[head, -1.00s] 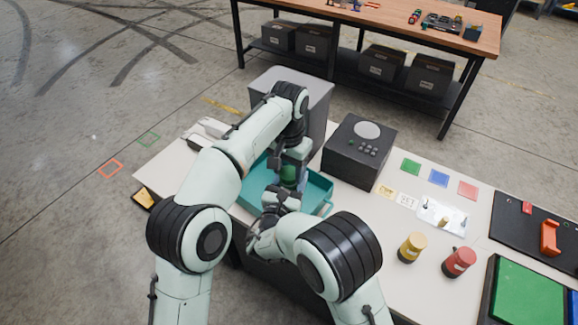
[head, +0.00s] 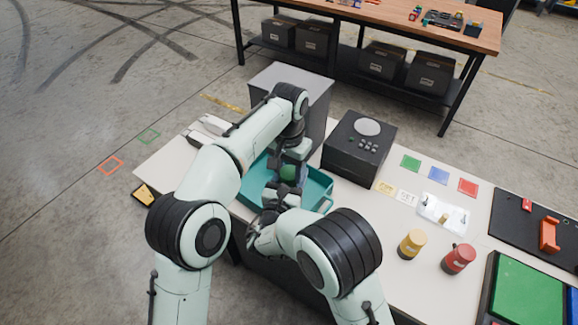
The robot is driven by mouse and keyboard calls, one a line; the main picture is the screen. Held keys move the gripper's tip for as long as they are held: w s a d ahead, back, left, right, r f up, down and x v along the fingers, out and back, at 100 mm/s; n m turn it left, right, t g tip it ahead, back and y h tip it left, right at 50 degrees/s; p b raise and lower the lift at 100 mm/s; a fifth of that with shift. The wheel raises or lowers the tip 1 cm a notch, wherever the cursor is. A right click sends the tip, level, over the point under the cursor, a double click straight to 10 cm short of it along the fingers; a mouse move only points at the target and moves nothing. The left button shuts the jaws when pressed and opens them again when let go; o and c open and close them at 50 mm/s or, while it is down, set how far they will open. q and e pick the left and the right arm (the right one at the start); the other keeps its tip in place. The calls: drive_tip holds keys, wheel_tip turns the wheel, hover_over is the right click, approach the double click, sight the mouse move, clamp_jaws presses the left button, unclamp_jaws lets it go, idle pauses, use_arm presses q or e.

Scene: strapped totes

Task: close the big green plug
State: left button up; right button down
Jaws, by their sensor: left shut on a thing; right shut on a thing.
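The big green plug (head: 288,172) shows as a small green patch over the teal tray (head: 318,187), between my two grippers. My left gripper (head: 291,160) reaches down on it from above and is shut on it. My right gripper (head: 278,190) is just below and to the left, close against the plug's lower side, and is shut on it too. Fingers and wrists hide most of the plug, so I cannot tell how its parts sit together.
A dark box with a round light top (head: 360,148) stands right of the tray, and a grey bin (head: 300,88) behind it. A yellow cylinder (head: 411,244) and a red cylinder (head: 458,259) stand at the front right. A black board (head: 520,220) lies farther right.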

use_arm(q)
drive_tip(key=m, duration=0.3)
drive_tip(key=o, duration=1)
drive_tip(key=shift+r, duration=2.3)
